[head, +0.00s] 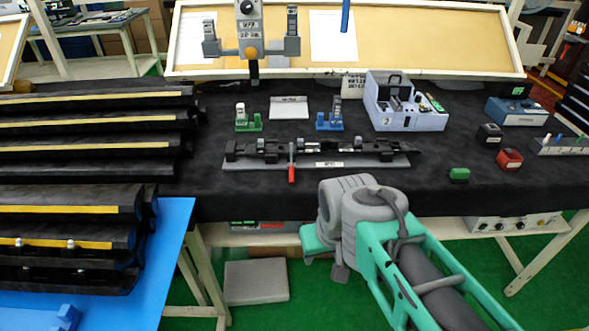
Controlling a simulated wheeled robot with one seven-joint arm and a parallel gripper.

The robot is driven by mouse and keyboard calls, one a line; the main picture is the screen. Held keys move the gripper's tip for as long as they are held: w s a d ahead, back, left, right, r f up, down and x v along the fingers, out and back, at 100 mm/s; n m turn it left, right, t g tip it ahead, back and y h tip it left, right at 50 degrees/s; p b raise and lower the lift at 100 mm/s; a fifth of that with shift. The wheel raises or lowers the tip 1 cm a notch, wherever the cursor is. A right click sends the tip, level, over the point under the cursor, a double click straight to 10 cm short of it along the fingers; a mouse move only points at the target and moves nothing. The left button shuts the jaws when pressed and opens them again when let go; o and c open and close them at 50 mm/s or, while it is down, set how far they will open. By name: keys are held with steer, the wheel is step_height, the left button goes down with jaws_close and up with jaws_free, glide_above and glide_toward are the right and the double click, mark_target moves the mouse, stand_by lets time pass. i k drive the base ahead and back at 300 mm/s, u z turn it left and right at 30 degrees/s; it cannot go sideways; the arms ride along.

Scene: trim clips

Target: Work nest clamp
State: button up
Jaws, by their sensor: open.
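The work nest (355,160) is a long grey plate bearing a black fixture with several raised grey and black supports. It lies on the black-covered bench in the middle of the view. Its clamp has a red-tipped handle (291,173) that sticks out over the plate's front edge, pointing toward me. Whether the clamp is locked or loose I cannot tell at this size. My grey and teal arm rises from the lower right, and its joint is in front of the bench, short of the nest. My gripper does not show.
Behind the nest stand a green holder (248,117), a blue holder (329,116) and a pale blue box (404,104). Black racks with yellow strips (85,120) fill the left.

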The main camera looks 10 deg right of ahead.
mark_target(292, 168)
steer(key=z, duration=0.55)
steer(key=k, duration=1.2)
steer(key=u, duration=0.15)
steer(key=i, duration=0.45)
steer(key=u, duration=1.2)
steer(key=i, duration=0.55)
steer(key=u, duration=0.45)
